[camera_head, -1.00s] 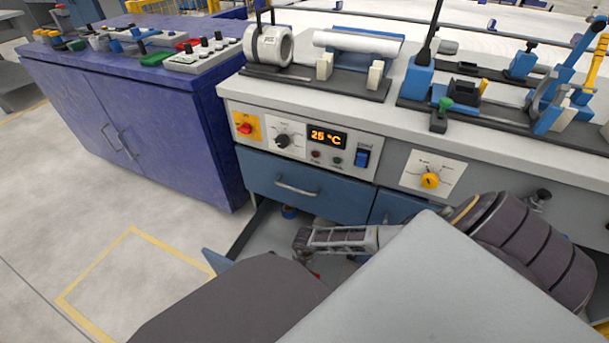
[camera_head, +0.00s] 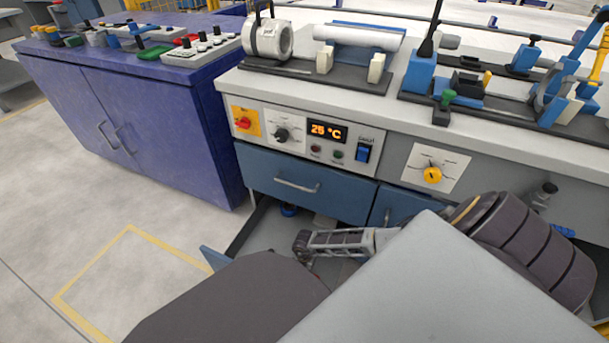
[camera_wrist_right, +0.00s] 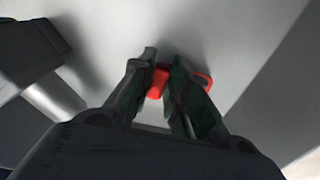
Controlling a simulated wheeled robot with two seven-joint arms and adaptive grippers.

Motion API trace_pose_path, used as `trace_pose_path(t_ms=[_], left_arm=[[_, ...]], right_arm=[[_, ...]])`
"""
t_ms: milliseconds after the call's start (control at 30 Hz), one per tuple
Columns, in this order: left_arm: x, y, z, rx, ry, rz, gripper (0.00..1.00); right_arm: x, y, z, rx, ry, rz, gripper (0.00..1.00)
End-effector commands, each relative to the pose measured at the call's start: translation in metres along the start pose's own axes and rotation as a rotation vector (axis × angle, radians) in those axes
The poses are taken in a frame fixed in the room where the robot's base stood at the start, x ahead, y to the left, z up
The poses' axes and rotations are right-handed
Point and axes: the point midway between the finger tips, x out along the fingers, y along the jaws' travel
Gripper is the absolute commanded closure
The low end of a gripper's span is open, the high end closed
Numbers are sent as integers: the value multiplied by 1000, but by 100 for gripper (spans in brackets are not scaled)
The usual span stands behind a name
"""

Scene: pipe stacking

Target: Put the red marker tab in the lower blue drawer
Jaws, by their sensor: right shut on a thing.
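The lower blue drawer (camera_head: 236,229) is pulled open under the bench, with a grey inside. My right gripper (camera_head: 303,258) reaches over or into it from the right; its exact height there is hard to tell. In the right wrist view the gripper (camera_wrist_right: 164,66) is shut on the red marker tab (camera_wrist_right: 156,84), with red showing between and beside the fingers. A plain grey surface lies behind the tab in that view. In the head view the tab is hidden by the gripper and arm. My left gripper is not in view.
A closed blue drawer (camera_head: 300,187) with a metal handle sits above the open one. A round blue item (camera_head: 289,210) lies at the back of the open drawer. A purple cabinet (camera_head: 130,120) stands left. My own grey and dark parts cover the lower picture.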

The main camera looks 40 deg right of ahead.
Motion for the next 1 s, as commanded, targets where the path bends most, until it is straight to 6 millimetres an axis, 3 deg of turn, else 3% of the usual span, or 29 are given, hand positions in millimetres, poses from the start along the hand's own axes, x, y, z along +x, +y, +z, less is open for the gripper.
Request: trace_pose_path(t_ms=[200,733,767,800,900,1000], left_arm=[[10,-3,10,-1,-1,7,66],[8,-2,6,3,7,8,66],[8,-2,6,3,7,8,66],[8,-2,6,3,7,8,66],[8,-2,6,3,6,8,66],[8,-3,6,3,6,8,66]], right_arm=[[14,0,0,0,0,1,99],[17,1,0,0,0,1,99],[17,1,0,0,0,1,79],[17,1,0,0,0,1,74],[17,0,0,0,0,1,61],[17,0,0,0,0,1,61]])
